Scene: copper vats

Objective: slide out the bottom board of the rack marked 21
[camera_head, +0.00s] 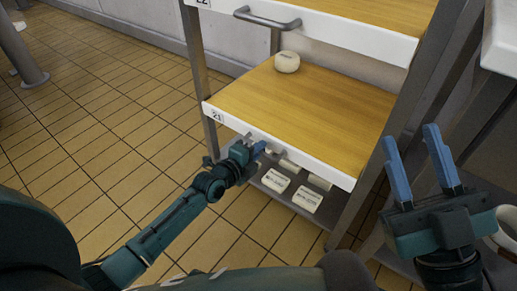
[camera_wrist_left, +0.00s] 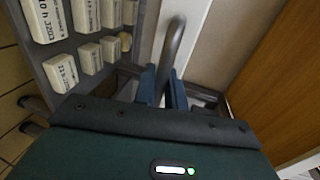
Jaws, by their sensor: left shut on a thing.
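The board marked 21 (camera_head: 300,110) is a yellow wooden board with a white front edge, in the lower part of the rack in the head view. A small round pale object (camera_head: 287,62) sits near its back. My left gripper (camera_head: 258,149) is at the board's front edge. It is shut on the grey handle, a curved bar between the blue fingers in the left wrist view (camera_wrist_left: 173,48). In the head view the gripper hides much of this handle. My right gripper (camera_head: 411,135) is open and empty, to the right of the rack.
Another board (camera_head: 350,12) marked 22, with its own grey handle (camera_head: 268,20), is above. Several white labelled blocks (camera_head: 276,180) lie on a low grey shelf below board 21. A rack post (camera_head: 355,210) stands at right. The tiled floor (camera_head: 105,120) at left is clear.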

